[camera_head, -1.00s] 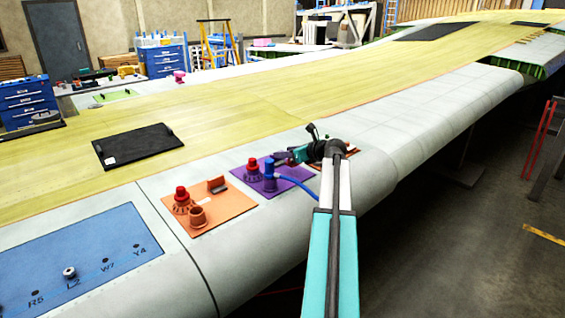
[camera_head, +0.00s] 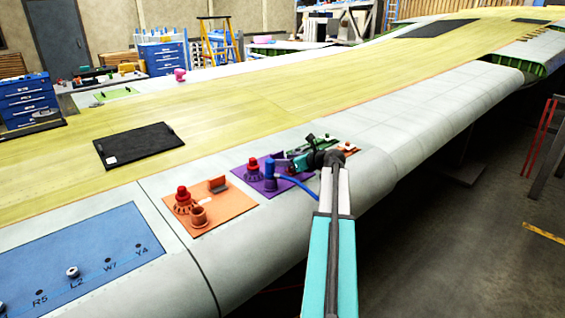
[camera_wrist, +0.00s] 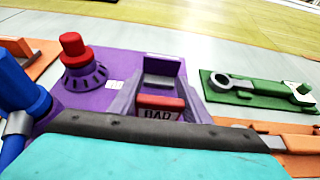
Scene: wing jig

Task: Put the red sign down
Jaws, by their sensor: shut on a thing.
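The red sign (camera_wrist: 160,102) shows in the wrist view, just past the dark front edge of my gripper. It has a red top edge and a pale face with dark lettering, partly cut off below. My gripper (camera_head: 298,163) is shut on the sign, over the right side of the purple plate (camera_head: 290,184). A purple bracket (camera_wrist: 162,68) stands right behind the sign; I cannot tell whether they touch. The fingertips are mostly hidden, and the sign is not clear in the head view.
A red-topped purple knob (camera_wrist: 76,60) and a blue part (camera_wrist: 18,90) with a hose stand left of the sign. A green plate with a wrench-like part (camera_wrist: 262,90) lies to the right. An orange plate (camera_head: 228,210) is further left.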

